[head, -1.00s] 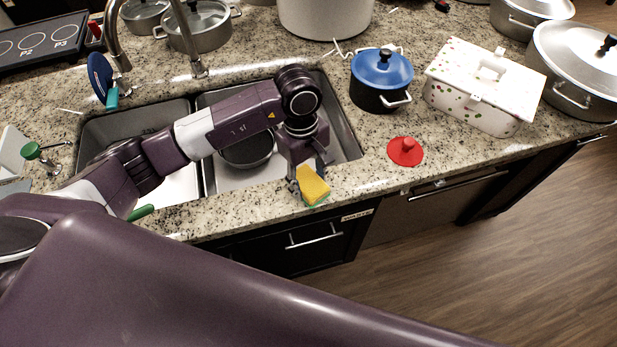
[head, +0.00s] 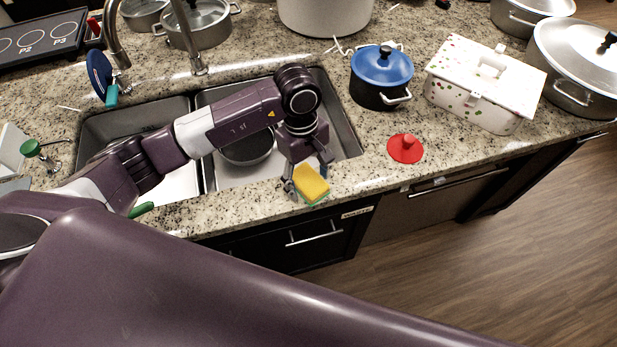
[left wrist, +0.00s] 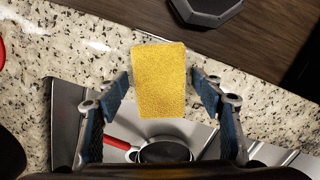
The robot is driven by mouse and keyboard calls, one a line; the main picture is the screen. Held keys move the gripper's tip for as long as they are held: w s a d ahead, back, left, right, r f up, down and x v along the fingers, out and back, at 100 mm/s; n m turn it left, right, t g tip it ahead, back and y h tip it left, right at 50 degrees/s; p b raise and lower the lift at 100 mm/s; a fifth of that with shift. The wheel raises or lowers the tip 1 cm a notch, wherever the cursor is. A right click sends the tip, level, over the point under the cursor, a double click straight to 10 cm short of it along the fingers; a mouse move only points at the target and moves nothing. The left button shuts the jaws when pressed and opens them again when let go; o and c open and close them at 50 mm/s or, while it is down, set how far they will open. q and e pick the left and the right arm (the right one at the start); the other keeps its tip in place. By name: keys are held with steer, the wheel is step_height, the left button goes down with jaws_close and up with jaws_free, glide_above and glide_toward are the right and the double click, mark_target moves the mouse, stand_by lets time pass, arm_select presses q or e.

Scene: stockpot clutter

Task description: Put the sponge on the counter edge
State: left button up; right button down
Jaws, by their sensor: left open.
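The yellow sponge (head: 311,183) with a green underside is at the strip of counter (head: 250,203) between the sink and the front edge. My left gripper (head: 305,180) is over this strip, pointing down, with its fingers around the sponge. In the left wrist view the sponge (left wrist: 159,80) lies between the two open fingertips (left wrist: 163,82), with a narrow gap on each side. The sponge's underside is hidden there, so I cannot tell whether it rests fully on the counter. My right gripper is not in view.
The sink (head: 345,140) behind the strip holds a dark pan (head: 248,152). A red lid (head: 405,149), a blue-lidded pot (head: 381,75) and a white patterned box (head: 483,90) stand to the right. The counter between sponge and red lid is clear.

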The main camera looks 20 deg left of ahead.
mark_target(305, 176)
arm_select(q)
step_height(305, 176, up, 12)
steer(key=a+b, duration=0.1)
steer(key=b, duration=0.4)
steer(key=shift+w, duration=0.4)
steer(key=shift+a, duration=0.1)
